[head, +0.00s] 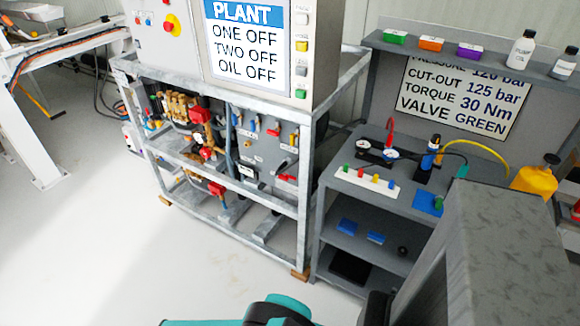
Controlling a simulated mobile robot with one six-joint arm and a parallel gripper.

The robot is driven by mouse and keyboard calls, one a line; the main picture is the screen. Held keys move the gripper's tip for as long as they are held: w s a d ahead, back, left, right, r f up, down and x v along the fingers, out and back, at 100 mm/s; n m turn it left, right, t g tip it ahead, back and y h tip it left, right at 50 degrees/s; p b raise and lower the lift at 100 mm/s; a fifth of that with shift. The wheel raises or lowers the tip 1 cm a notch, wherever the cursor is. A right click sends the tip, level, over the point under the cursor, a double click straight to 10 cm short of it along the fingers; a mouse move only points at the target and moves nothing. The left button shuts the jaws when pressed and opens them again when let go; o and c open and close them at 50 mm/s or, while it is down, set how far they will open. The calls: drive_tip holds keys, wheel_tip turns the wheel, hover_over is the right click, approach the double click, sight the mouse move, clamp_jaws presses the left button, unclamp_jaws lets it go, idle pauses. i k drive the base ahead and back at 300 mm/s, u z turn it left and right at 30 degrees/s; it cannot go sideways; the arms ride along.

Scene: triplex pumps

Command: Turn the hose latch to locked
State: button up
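I cannot pick out the hose latch for certain, nor read its position. On the grey bench (345,183), a dark upright fitting with a blue band (429,156) stands with hoses around it. A yellow hose (482,146) arcs from near it toward a yellow can (535,178). My gripper is not in view; only teal and black parts of my arm show at the bottom edge.
A metal frame (303,218) with pumps and valves stands left of the bench. A white strip with coloured knobs (367,178) lies near the bench's front. Blue items (347,226) lie on the shelf below. A large grey block (465,255) covers the lower right. Floor at left is clear.

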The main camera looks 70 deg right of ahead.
sight(285, 176)
drive_tip(key=z, duration=4.95)
drive_tip(key=i, duration=0.1)
drive_tip(key=u, duration=3.15)
drive_tip(key=k, duration=0.95)
drive_tip(key=u, duration=0.1)
drive_tip(key=i, duration=0.8)
